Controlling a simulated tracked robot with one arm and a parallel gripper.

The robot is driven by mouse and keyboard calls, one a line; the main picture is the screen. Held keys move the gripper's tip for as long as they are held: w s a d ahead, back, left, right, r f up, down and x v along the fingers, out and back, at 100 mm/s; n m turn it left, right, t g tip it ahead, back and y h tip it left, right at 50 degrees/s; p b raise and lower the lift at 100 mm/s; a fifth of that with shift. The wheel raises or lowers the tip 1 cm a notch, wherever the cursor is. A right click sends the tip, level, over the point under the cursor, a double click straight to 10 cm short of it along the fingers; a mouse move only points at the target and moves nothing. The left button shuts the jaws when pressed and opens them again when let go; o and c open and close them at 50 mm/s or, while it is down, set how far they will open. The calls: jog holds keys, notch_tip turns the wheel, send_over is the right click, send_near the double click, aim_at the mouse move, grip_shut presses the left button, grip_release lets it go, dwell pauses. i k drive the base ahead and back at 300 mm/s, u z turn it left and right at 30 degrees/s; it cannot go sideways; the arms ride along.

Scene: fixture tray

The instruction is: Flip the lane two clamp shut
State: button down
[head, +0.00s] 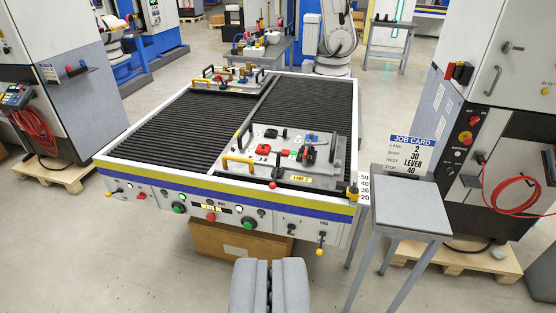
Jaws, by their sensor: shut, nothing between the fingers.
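A light fixture tray (240,170) sits at the near end of the right lane of the roller table, with a yellow label (301,179) that seems to read LANE 2. It carries yellow handles, a red block (262,149), a blue part (311,138) and a dark upright clamp-like part with red (309,154). Whether that clamp is open or shut is too small to tell. A red knob (273,184) shows at the tray's front edge. My gripper (270,264) is shut and empty at the bottom middle, in front of the table and apart from the tray.
The table's front panel (225,209) carries buttons and levers. A job card (413,155) reading lane 2 stands above a small grey side table (408,216) on the right. Machines stand on both sides. Another tray (232,81) sits at the left lane's far end. A cardboard box (215,243) lies below.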

aim_at(272, 185)
jog(key=z, duration=0.3)
jog(key=i, duration=1.8)
jog(key=u, duration=0.85)
jog(key=k, duration=0.8)
jog(key=u, duration=0.2)
jog(key=i, duration=0.9)
jog(key=z, duration=0.1)
